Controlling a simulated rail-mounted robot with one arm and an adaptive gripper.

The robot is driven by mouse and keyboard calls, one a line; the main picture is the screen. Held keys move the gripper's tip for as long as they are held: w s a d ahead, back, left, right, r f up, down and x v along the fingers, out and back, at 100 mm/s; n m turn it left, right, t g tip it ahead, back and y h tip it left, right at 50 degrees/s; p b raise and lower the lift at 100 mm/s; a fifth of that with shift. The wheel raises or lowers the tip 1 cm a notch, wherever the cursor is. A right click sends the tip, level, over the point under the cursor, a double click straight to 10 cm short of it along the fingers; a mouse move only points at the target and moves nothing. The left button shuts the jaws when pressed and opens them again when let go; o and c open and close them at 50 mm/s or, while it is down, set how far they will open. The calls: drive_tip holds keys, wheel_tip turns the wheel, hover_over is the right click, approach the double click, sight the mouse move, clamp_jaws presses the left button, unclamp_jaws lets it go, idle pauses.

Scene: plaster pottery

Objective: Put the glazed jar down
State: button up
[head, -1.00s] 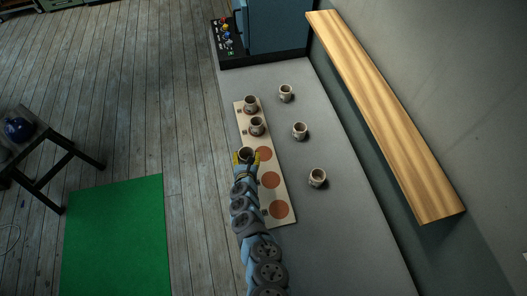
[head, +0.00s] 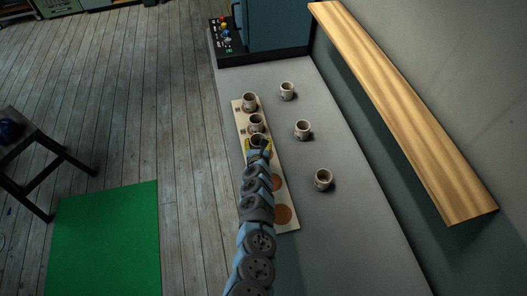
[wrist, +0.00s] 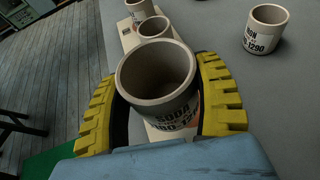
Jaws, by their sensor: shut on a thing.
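My gripper (head: 258,144) is shut on a grey-brown jar (head: 258,138), its yellow ridged fingers on either side of it. In the wrist view the held jar (wrist: 155,85) is upright, open-topped and empty-looking, with a dark label reading "SODA". It is over the third spot from the far end of a pale board (head: 278,199) with brown round spots. I cannot tell whether its base touches the board. Two similar jars, a far one (head: 249,101) and a nearer one (head: 256,122), stand on the board just beyond it.
Three paler jars stand on the grey bench right of the board: far (head: 287,91), middle (head: 302,129) and near (head: 323,179). Two brown spots (head: 276,183) nearer me are bare. A wooden shelf (head: 400,105) runs along the wall. A blue box-like unit (head: 277,25) stands at the far end.

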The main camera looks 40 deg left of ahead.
drive_tip(key=shift+w+a+f+b, duration=0.25)
drive_tip(key=shift+w+f+b, duration=0.9)
drive_tip(key=shift+b, duration=0.5)
drive_tip(key=shift+w+a+f+b, duration=0.2)
drive_tip(key=shift+w+f+b, duration=0.7)
drive_tip(key=shift+f+b, duration=1.6)
drive_tip(key=shift+f, duration=0.3)
drive_tip(key=shift+f, duration=0.15)
drive_tip(key=o, duration=1.3)
drive_tip(key=shift+c, duration=0.2)
